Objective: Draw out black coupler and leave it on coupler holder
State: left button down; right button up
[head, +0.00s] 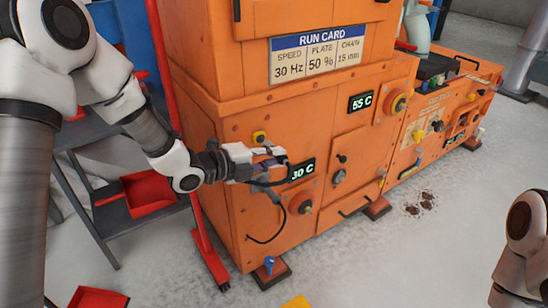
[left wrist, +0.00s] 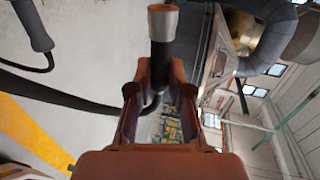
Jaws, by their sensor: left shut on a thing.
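My left gripper (head: 277,161) is in front of the orange machine's near panel, left of the 30 C display. In the left wrist view its fingers (left wrist: 160,92) are closed around a black coupler (left wrist: 162,55), a dark cylinder with a pale metal end pointing away from the palm. The coupler's end appears free of any socket in that view. In the head view the fingers mostly hide it. I cannot pick out the coupler holder for certain. My right gripper is out of view.
The orange machine (head: 225,130) fills the middle. A black cable (head: 281,222) loops down its front panel near a round orange knob (head: 301,203). A red post (head: 168,70) and grey shelving (head: 85,200) stand left. A dark spill (head: 421,203) lies on the floor.

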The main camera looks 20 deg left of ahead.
pick_arm(q)
jog(key=shift+w+a, duration=0.15)
jog(key=shift+a, duration=0.05)
jog(key=shift+w+a, duration=0.2)
jog(key=shift+a, duration=0.05)
jog(key=shift+w+a+p, duration=0.4)
jog(key=shift+a, duration=0.1)
jog(key=c, duration=1)
grip_release()
jog(key=shift+a, duration=0.1)
jog(key=v, duration=1.2)
jog(key=shift+f, duration=0.1)
